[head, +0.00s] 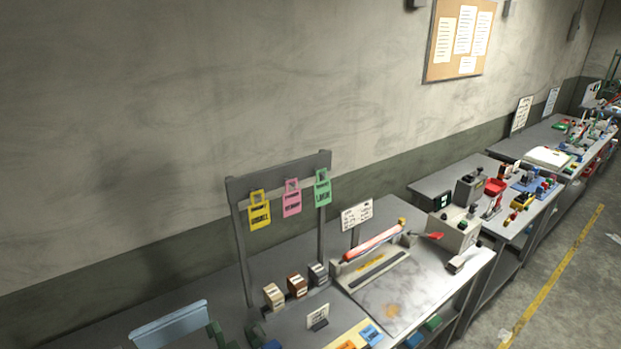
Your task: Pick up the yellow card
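The yellow card (259,212) hangs at the left end of a dark rack's crossbar. It is a tag with a cut-out handle at the top and dark lettering. A pink card (292,201) and a green card (322,190) hang beside it to the right. All three hang apart from each other, above the back of the nearest bench. Neither of my grippers shows in the head view.
The rack (242,255) stands on the near grey bench (283,255). A device with a red bar (374,241), several small blocks, a small sign (357,214) and a light blue object (168,325) occupy the bench. More cluttered benches run right along the wall. Floor shows at lower right.

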